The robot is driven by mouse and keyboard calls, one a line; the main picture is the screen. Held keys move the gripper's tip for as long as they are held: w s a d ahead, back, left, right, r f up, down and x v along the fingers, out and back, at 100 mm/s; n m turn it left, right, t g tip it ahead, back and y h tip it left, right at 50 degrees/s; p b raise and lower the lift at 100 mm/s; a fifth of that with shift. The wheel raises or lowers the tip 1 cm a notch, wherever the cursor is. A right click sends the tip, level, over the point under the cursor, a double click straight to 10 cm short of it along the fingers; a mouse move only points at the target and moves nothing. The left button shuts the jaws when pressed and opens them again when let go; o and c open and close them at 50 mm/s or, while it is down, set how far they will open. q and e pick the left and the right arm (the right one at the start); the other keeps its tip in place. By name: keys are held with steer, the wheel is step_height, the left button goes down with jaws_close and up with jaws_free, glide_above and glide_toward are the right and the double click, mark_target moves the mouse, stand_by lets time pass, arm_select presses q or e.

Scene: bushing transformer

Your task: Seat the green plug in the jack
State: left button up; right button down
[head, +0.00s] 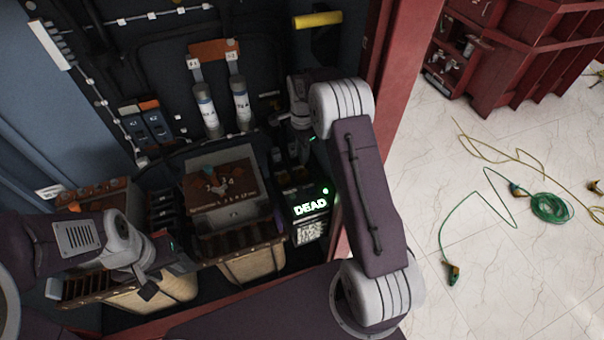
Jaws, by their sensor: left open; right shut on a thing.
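My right gripper (292,122) is at the dark cabinet's right side, beyond my bent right arm. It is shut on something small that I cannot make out. A small green spot (312,138) shows just below and right of it; I cannot tell whether this is the green plug. The jack is not clearly visible. My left gripper (162,279) is open and empty, low at the left, above the front bins.
A box with a lit "DEAD" display (310,207) stands below my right gripper. Two grey-white cylinders (205,110) stand upright on the back panel. Bins (252,268) line the front. Green cable (552,208) lies on the right floor, clear of the red cabinet (500,75).

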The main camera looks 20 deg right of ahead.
step_height(320, 180, down, 7)
steer(key=shift+f, duration=0.2)
steer(key=shift+f, duration=0.2)
steer(key=c, duration=1.3)
jaws_free()
steer(key=shift+r, duration=0.1)
steer(key=shift+o, duration=0.2)
step_height(320, 180, up, 12)
steer(key=shift+r, duration=0.15)
steer(key=s+a+n, duration=0.3)
steer(key=s+n, duration=0.5)
steer(key=s, duration=0.3)
steer(key=s+a+n+t, duration=0.1)
steer(key=s+a+n, duration=0.3)
steer(key=s+n, duration=0.4)
steer(key=s, duration=0.4)
steer(key=shift+s+a+n, duration=0.15)
steer(key=shift+s+n, duration=0.15)
